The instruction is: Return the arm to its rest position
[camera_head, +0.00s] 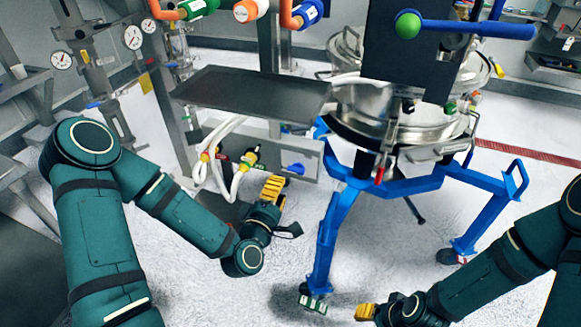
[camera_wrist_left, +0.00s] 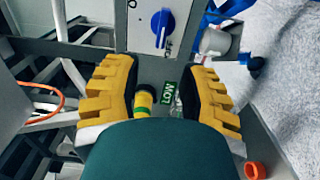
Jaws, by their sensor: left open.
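My left arm reaches in from the left of the head view, bent at the elbow. My left gripper (camera_head: 277,200) is in front of the grey panel and left of the blue stand. In the left wrist view its two yellow ridged fingers (camera_wrist_left: 158,90) stand wide apart with nothing held between them. My right gripper (camera_head: 366,312) shows only partly at the bottom edge, with one yellow finger pad visible. Whether it is open or shut cannot be seen.
The steel sifter (camera_head: 400,110) sits on a blue legged stand (camera_head: 330,235) right of my left gripper. A dark flat plate (camera_head: 250,95) is above the gripper. White hoses (camera_head: 222,135) and a blue knob (camera_wrist_left: 162,25) are close by.

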